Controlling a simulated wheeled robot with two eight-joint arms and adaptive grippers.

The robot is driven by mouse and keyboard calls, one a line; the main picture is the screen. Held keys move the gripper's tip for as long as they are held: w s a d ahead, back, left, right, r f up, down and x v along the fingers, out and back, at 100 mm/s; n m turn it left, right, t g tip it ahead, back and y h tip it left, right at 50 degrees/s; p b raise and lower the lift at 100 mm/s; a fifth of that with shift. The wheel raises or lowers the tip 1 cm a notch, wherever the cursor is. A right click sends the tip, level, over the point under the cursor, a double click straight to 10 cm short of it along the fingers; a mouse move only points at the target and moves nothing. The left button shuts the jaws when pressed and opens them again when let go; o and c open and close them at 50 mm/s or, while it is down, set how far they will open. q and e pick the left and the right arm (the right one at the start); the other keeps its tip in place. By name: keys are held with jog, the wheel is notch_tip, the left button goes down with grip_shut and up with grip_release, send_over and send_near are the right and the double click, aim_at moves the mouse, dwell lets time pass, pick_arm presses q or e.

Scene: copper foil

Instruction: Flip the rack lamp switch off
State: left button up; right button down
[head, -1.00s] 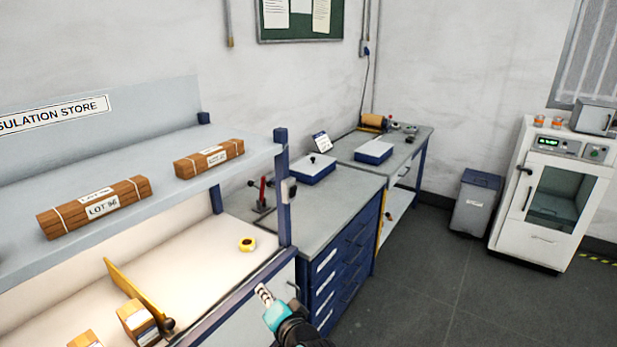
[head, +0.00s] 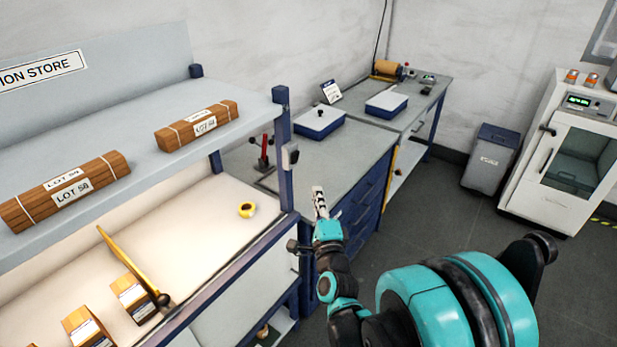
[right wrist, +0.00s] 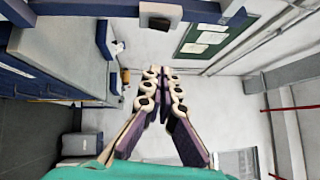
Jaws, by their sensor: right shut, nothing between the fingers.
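The rack lamp switch is a small grey box with a dark front (head: 290,156) on the blue right front post of the rack (head: 281,112). In the right wrist view the switch (right wrist: 160,15) shows at the top edge, on a blue bar. Which way its rocker is set is too small to tell. The rack's lower shelf is brightly lit. My right gripper (head: 319,203) is shut and empty, apart from the switch, below and to its right in the head view. Its fingertips (right wrist: 160,78) meet in the right wrist view. My left gripper is out of view.
A yellow tape roll (head: 247,210) and several small boxes lie on the lit shelf. Wood-coloured bundles (head: 198,125) lie on the upper shelf. A grey-topped bench (head: 335,155) stands behind the post. Open floor (head: 425,215) lies to the right.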

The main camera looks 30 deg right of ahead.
jog(key=b, duration=0.2)
send_near(298, 154)
jog(key=w+d, duration=0.3)
jog(key=d, duration=0.1)
jog(key=w, duration=0.1)
jog(key=w+a, duration=0.1)
jog(key=shift+w+a+r, duration=0.15)
jog(key=shift+w, duration=0.1)
jog(key=shift+w+r, duration=0.25)
jog(key=shift+a, duration=0.1)
